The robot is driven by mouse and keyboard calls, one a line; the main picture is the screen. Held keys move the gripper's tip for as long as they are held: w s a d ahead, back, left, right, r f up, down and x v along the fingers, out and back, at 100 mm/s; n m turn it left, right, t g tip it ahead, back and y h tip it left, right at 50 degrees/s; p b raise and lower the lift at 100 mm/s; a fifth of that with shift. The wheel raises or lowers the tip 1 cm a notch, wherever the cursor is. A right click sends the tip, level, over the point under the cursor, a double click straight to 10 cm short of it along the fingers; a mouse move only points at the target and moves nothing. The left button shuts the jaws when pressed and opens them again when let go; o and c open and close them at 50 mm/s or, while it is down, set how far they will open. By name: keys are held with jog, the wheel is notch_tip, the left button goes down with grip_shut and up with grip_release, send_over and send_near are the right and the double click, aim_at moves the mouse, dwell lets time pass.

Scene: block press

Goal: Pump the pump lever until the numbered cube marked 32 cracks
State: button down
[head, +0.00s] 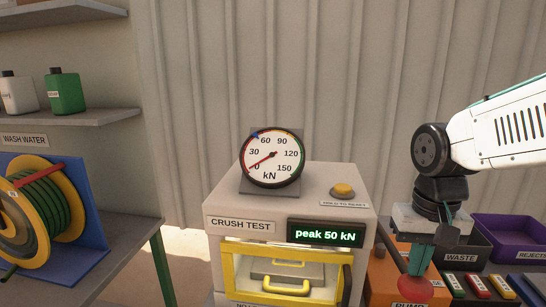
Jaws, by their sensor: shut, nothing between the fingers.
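The crush-test press (225,250) stands in the middle of the head view, with a yellow-framed door (290,290) at the bottom edge. The numbered cube marked 32 is not visible. The round kN gauge (272,157) has its red needle near 0 and a blue marker a little below 60. The green display (325,236) reads "peak 50 kN". A red ball (416,289), seemingly the pump lever's knob, shows above the orange PUMP box (385,270). My gripper (430,262) points down just above the knob, shut and empty. I cannot tell whether they touch.
A yellow button (343,190) sits on the press top. Right are a dark WASTE bin (462,258), a purple REJECTS bin (510,240) and several coloured labelled items (475,287). Left are a hose reel (45,215) and shelves (85,117) with bottles.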

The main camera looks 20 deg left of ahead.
notch_tip(320, 180, up, 9)
dwell(0.5)
jog(key=shift+f, duration=0.1)
dwell(0.5)
jog(key=w+r+n+g, duration=0.1)
jog(key=r+n, duration=0.3)
jog(key=n, duration=0.5)
jog(key=w+a+r+n+g, duration=0.1)
jog(key=w+r+n+g, duration=0.1)
jog(key=n, duration=0.7)
jog(key=shift+w+r+h, duration=0.4)
jog(key=shift+w+r, duration=0.25)
jog(key=shift+r, duration=0.3)
jog(key=x, duration=1.4)
jog(key=shift+s, duration=0.15)
